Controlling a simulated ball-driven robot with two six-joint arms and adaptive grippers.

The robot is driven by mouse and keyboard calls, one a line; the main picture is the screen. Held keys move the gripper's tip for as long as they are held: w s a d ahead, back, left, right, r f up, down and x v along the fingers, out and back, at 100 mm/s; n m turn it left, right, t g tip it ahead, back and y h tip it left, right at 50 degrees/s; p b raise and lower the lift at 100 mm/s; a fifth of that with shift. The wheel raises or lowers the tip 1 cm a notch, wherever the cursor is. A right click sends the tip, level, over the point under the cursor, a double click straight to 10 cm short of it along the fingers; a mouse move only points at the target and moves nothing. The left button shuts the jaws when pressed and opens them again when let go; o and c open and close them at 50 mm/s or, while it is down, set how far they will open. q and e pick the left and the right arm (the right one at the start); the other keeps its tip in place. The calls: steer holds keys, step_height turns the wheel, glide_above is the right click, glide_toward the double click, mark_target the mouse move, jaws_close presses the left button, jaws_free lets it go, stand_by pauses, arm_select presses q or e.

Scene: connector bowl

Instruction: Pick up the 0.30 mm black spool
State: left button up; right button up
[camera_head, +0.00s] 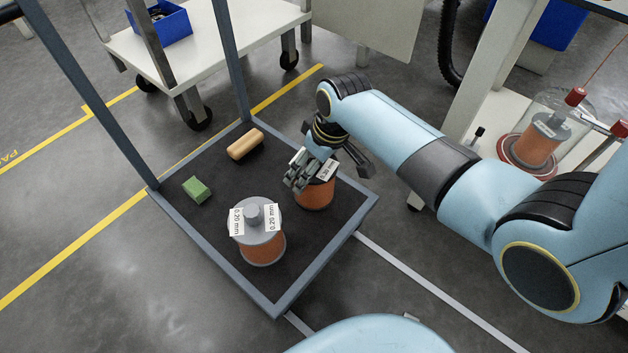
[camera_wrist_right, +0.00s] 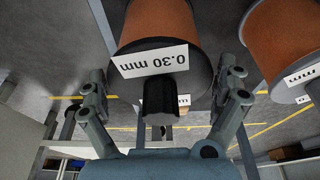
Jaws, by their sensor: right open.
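The 0.30 mm black spool (camera_head: 315,196) stands at the right side of the dark tray, with copper-coloured wire and a white label. In the right wrist view the spool (camera_wrist_right: 165,30) shows its black flange, a "0.30 mm" label and a dark hub sticking out towards me. My right gripper (camera_head: 303,178) is above the spool and partly hides its top. Its fingers (camera_wrist_right: 163,90) are open, one on each side of the hub, with visible gaps. My left gripper is not in view.
A grey-flanged 0.20 mm spool (camera_head: 262,248) stands close by in the tray (camera_head: 254,296); a similar spool (camera_wrist_right: 283,40) shows at right in the wrist view. A tan roller-shaped piece (camera_head: 245,143) and a green block (camera_head: 196,189) lie farther back. Posts rise from the tray's frame.

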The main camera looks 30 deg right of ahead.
steer(key=c, duration=1.3)
steer(key=shift+w+r, duration=0.1)
steer(key=shift+c, duration=0.2)
steer(key=shift+r, duration=0.15)
